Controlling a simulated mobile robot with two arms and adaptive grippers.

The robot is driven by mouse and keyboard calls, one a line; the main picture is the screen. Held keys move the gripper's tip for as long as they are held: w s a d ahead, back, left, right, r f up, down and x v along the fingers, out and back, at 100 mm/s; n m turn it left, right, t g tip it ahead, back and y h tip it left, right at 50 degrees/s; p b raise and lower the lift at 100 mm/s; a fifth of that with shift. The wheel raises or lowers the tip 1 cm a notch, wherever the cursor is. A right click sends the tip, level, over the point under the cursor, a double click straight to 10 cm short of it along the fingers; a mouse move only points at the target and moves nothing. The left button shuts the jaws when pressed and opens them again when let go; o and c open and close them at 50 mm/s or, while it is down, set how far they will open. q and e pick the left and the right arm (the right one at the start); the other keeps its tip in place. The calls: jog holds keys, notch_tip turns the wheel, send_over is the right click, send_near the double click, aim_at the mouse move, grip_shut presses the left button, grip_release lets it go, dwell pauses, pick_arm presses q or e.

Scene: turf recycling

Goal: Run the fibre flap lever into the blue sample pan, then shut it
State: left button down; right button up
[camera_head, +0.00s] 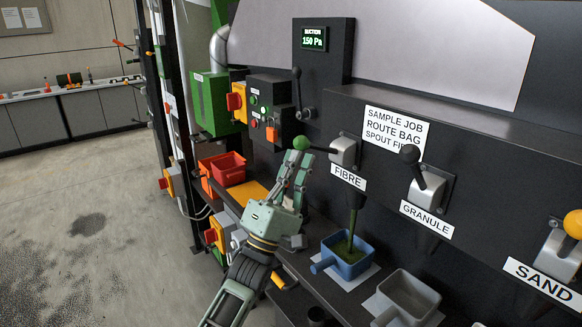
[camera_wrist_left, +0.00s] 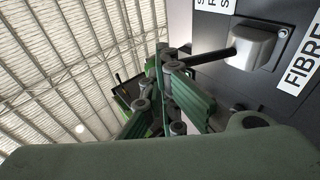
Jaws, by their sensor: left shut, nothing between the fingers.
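The fibre flap lever (camera_head: 322,149) reaches left from its grey housing (camera_head: 344,151) and ends in a green ball knob (camera_head: 301,142). My left gripper (camera_head: 297,158) is shut and empty, with its fingertips at or just below the knob; I cannot tell whether they touch. In the left wrist view the fingers (camera_wrist_left: 160,88) lie close together beside the lever's dark rod (camera_wrist_left: 208,57), and the knob is hidden. Green fibre (camera_head: 352,229) falls from the spout into the blue sample pan (camera_head: 363,268), where some green material lies. My right gripper is out of view.
A grey pan (camera_head: 408,294) stands right of the blue one on the same ledge. The granule lever (camera_head: 410,156) and sand lever (camera_head: 572,226) are to the right. Red bins (camera_head: 228,168) and a control box (camera_head: 268,108) are at the left of the panel.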

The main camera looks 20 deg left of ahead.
aim_at(304, 138)
pick_arm(q)
jog(key=r+p, duration=0.1)
jog(key=r, duration=0.1)
jog(key=r+g, duration=0.1)
jog(key=shift+s+d+r+m+h+p, duration=0.1)
jog(key=shift+d+r+m+h+p, duration=0.1)
jog(key=shift+r+m+h+p, duration=0.15)
jog(key=shift+w+d+r, duration=0.2)
jog(key=shift+w+r, duration=0.1)
jog(key=shift+w, duration=0.2)
jog(key=shift+w+d+r, duration=0.2)
jog(key=shift+w+r, duration=0.05)
jog(key=shift+w, duration=0.2)
jog(key=shift+r, duration=0.45)
jog(key=shift+d+r, duration=0.1)
jog(key=shift+w+d+r, duration=0.1)
jog(key=shift+w, duration=0.05)
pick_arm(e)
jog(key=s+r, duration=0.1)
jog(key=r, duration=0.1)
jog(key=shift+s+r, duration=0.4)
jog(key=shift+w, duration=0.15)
